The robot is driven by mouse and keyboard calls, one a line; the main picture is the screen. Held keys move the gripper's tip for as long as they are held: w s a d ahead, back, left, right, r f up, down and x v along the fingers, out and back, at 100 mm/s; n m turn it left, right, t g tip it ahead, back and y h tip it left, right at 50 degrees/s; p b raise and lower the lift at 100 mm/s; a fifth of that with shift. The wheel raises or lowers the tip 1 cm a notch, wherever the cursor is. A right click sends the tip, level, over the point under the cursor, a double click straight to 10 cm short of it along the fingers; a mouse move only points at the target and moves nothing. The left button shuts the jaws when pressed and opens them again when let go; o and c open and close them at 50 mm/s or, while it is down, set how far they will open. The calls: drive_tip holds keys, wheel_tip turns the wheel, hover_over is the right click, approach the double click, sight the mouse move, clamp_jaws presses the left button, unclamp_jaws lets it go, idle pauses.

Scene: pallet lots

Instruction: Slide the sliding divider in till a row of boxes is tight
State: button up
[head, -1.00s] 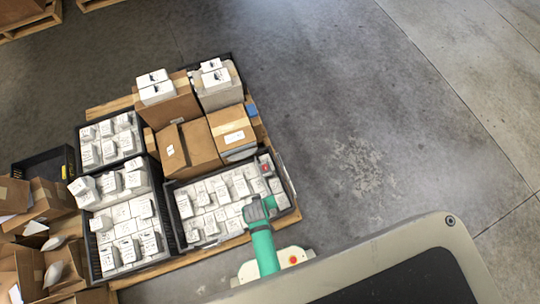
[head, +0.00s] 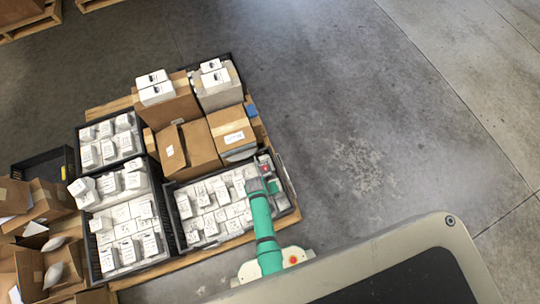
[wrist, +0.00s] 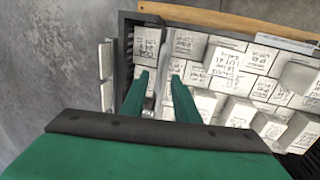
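The black crate (head: 172,212) nearest me holds rows of small white boxes (head: 212,208). My gripper (head: 274,186) is over its right end. In the wrist view its two green fingers (wrist: 160,82) stand apart, pointing down among the boxes near the crate's black end wall (wrist: 122,62). A narrow grey piece (wrist: 151,86), perhaps the sliding divider, shows between the fingers; I cannot tell whether they touch it. A grey part with a red mark (head: 265,168) shows just beyond the gripper. The lower parts of the fingers' surroundings are hidden.
Brown cartons (head: 189,148) stand behind the crate on the wooden pallet (head: 110,107). Two more black crates of white boxes stand to the left, with open cartons (head: 40,205) at far left. The concrete floor (head: 360,130) at right is clear.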

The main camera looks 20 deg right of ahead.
drive_tip(key=shift+d+f, duration=0.2)
drive_tip(key=shift+f, duration=0.55)
drive_tip(key=shift+d+f, duration=0.15)
drive_tip(key=shift+f, duration=0.6)
clamp_jaws()
